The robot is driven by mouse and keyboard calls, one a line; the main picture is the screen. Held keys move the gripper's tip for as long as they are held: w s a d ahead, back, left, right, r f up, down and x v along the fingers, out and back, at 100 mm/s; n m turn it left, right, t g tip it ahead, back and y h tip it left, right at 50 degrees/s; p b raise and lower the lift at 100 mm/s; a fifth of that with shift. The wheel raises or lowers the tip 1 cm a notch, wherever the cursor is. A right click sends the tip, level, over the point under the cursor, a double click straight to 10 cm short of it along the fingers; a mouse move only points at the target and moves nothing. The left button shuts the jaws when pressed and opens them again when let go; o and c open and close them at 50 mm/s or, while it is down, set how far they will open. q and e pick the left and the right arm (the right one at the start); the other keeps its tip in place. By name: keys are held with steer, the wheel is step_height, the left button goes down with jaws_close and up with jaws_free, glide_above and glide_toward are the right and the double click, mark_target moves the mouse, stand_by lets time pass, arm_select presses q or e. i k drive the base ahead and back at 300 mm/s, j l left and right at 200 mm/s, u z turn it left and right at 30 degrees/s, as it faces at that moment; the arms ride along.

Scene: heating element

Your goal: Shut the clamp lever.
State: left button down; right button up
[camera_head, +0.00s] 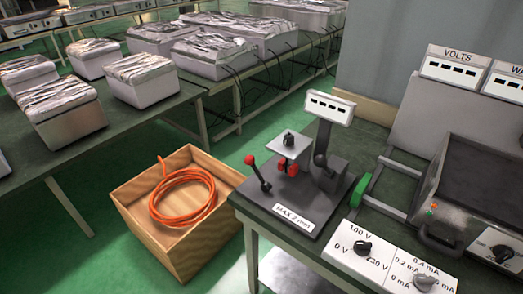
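A clamp device stands on a dark base plate (300,225) marked "MAX 2 mm" at the near left corner of the right-hand table. Its lever (258,175), a thin black rod with a red knob on top, rises from the left of the plate and leans up and to the left. Beside it is a light plate (288,146) with a black knob on it and red parts (290,169) below. I cannot tell what the red parts join. Neither of my grippers is in view, and nothing touches the lever.
A small display (330,107) stands on a post behind the clamp. A green wheel (361,190), a dial panel (385,260) and a dark device (475,190) are to the right. A wooden box (190,235) with an orange hose (165,212) sits on the floor left.

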mark_target(255, 169)
steer(key=i+j+z, duration=0.4)
steer(key=j+z, duration=0.15)
steer(key=i+j+z, duration=0.15)
steer(key=j+z, duration=0.15)
steer(key=j, duration=0.2)
steer(key=i+j+z, duration=0.1)
steer(key=j+z, duration=0.15)
steer(key=j, duration=0.15)
